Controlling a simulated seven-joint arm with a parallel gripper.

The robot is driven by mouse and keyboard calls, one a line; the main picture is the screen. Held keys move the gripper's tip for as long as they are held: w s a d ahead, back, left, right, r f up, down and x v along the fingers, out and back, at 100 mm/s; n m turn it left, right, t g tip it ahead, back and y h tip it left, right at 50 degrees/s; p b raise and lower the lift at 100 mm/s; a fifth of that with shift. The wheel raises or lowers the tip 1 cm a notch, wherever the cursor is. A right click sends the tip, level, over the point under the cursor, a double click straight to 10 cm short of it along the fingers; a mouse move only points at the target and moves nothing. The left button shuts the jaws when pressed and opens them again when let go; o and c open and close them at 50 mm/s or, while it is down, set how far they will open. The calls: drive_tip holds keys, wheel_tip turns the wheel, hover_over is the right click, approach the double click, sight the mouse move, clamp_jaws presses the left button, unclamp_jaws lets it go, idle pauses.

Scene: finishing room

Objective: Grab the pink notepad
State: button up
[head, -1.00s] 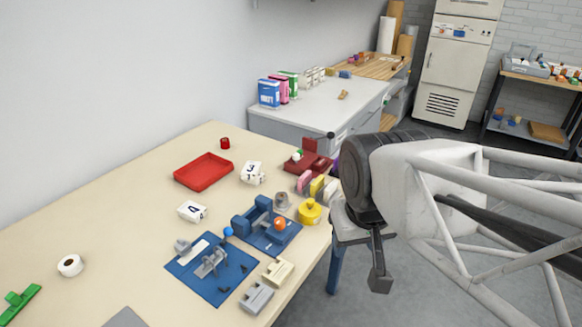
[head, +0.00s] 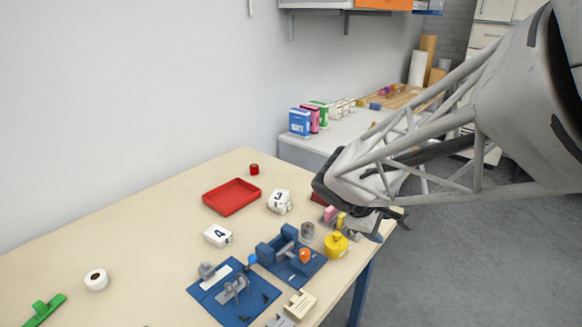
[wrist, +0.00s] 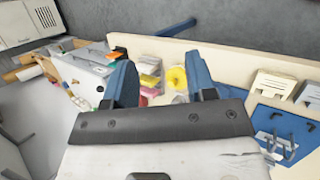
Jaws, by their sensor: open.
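The pink notepad (head: 330,213) stands in a short row near the right edge of the table, beside a yellow pad (head: 341,219). My forearm and wrist hide part of this row in the head view. In the wrist view the pink notepad (wrist: 150,80) shows between my two blue fingers, nearer the left one. My gripper (head: 388,226) is open and empty, just right of the row; its fingers also show in the wrist view (wrist: 160,75). The notepad appears beyond the fingertips, apart from them.
A yellow round pot (head: 336,245) and a grey cylinder (head: 307,232) stand close by. The table's right edge runs under my gripper.

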drive_tip(key=w+a+f+n+t+h, duration=0.1)
drive_tip(key=w+f+n+h, duration=0.2)
drive_tip(key=w, duration=0.4)
drive_tip(key=w+f+n+t, duration=0.2)
drive_tip(key=w+f+n, duration=0.1)
drive_tip(key=w+n, duration=0.3)
drive_tip(key=n+t, duration=0.4)
drive_tip(key=n, duration=0.4)
approach(330, 208)
drive_tip(key=d, duration=0.2)
drive_tip(key=shift+w+d+f, duration=0.25)
drive_tip(key=shift+d, duration=0.05)
drive_tip(key=shift+w+a+f+n, duration=0.3)
drive_tip(key=shift+w+f, duration=0.05)
drive_tip(key=shift+w, duration=0.05)
drive_tip(key=shift+d, duration=0.1)
drive_tip(key=shift+x, duration=1.25)
drive_tip(key=shift+w, duration=0.1)
drive_tip(key=shift+x, duration=2.55)
drive_tip(key=shift+w, duration=0.1)
drive_tip(key=shift+c, duration=0.3)
